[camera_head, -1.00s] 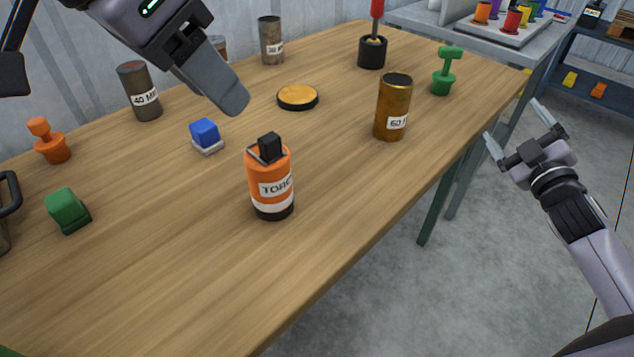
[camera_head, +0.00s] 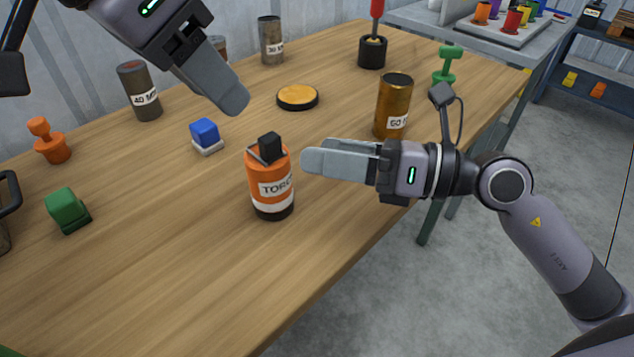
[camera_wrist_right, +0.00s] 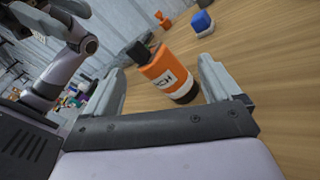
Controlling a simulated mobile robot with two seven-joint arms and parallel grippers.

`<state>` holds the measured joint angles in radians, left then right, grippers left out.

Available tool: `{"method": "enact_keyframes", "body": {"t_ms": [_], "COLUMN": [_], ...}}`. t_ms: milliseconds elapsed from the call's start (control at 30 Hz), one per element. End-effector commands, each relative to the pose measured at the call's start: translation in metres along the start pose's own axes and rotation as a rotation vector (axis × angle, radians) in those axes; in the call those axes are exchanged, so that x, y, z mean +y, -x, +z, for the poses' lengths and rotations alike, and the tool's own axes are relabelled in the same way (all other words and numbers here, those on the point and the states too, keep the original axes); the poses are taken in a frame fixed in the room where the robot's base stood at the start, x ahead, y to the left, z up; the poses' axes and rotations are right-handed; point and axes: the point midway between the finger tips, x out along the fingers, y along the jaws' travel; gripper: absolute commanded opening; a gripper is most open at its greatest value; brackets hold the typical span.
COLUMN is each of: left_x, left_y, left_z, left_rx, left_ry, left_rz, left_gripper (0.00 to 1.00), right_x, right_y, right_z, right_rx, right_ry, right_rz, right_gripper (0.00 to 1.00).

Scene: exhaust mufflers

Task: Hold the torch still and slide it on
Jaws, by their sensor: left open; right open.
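The torch is an orange canister (camera_head: 270,182) with a black top, a white label band and a dark base. It stands upright on the wooden table. My right gripper (camera_head: 308,162) is just right of it in the head view, fingers pointing at it. In the right wrist view the torch (camera_wrist_right: 168,72) shows ahead, between the two open fingers (camera_wrist_right: 165,85), and nothing is gripped. My left gripper (camera_head: 235,102) is open and empty above the table, up and left of the torch. One of its fingers is hidden in the head view.
Around the torch stand a blue block (camera_head: 205,134), a green block (camera_head: 67,209), a yellow-topped disc (camera_head: 298,96) and a brown 60-marked cylinder (camera_head: 394,105). A grey 40-marked cylinder (camera_head: 138,90) and an orange knob (camera_head: 48,140) are further left. The front table is clear.

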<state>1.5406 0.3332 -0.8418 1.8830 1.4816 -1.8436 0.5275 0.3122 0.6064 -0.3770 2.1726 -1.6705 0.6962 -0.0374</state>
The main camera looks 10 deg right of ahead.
Motion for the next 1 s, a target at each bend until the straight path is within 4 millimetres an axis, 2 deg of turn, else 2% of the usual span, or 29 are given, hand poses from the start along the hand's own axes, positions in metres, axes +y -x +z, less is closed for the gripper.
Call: {"method": "enact_keyframes", "body": {"t_ms": [200,400,667,1000], "left_x": [0.0,0.0,0.0,0.0], "left_y": [0.0,0.0,0.0,0.0], "left_z": [0.0,0.0,0.0,0.0], "left_rx": [0.0,0.0,0.0,0.0], "left_ry": [0.0,0.0,0.0,0.0], "left_rz": [0.0,0.0,0.0,0.0], "left_gripper": [0.43,0.43,0.43,0.43], "right_x": [0.008,0.004,0.0,-0.012], "right_y": [-0.015,-0.018,-0.03,-0.073], "right_z": [-0.03,-0.041,-0.046,-0.058], "right_rx": [0.201,0.299,0.326,0.324], "right_ry": [0.296,0.456,0.501,0.5], "right_rz": [-0.079,-0.147,-0.17,-0.17], "right_gripper": [0.91,0.91,0.91,0.91]}}
